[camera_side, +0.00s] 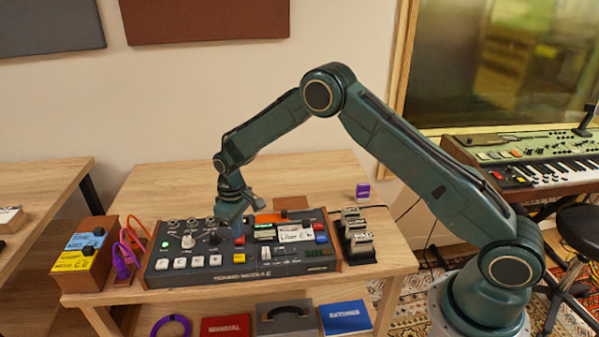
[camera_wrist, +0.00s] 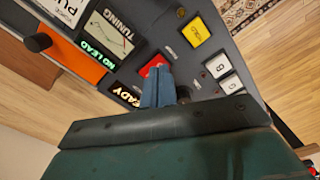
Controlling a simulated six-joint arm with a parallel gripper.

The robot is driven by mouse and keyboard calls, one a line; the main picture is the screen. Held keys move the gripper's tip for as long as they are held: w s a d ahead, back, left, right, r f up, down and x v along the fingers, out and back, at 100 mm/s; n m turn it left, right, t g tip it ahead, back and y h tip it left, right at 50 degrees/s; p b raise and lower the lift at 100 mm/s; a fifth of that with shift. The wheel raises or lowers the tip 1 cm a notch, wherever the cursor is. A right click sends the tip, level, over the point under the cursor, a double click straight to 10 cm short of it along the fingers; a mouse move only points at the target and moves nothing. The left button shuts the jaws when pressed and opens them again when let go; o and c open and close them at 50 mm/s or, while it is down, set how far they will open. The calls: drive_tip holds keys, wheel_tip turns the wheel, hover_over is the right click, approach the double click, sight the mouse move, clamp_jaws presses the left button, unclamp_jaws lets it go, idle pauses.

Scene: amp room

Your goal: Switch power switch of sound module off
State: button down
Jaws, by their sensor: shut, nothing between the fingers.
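The sound module (camera_side: 215,276) is a dark panel with wooden ends, lying on the wooden table and covered with knobs, keys and lit displays. My gripper (camera_side: 238,234) points down over the middle of its panel, with its fingers together and empty. In the wrist view, my blue fingertips (camera_wrist: 157,72) are at a red button or switch (camera_wrist: 152,65) and partly cover it. I cannot tell whether they touch it. A lit "READY" display (camera_wrist: 125,95) and a "NO LEAD" display (camera_wrist: 99,50) show beside it. I cannot tell which control is the power switch.
A yellow key (camera_wrist: 195,33) and white keys (camera_wrist: 222,66) lie near the fingertips. Yellow and blue boxes (camera_side: 75,260) with purple and orange cables stand left of the module. The table's back left (camera_side: 150,190) is clear.

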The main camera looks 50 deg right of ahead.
drive_tip(key=shift+f, duration=0.9)
idle(0.8)
drive_tip(key=shift+r, duration=3.55)
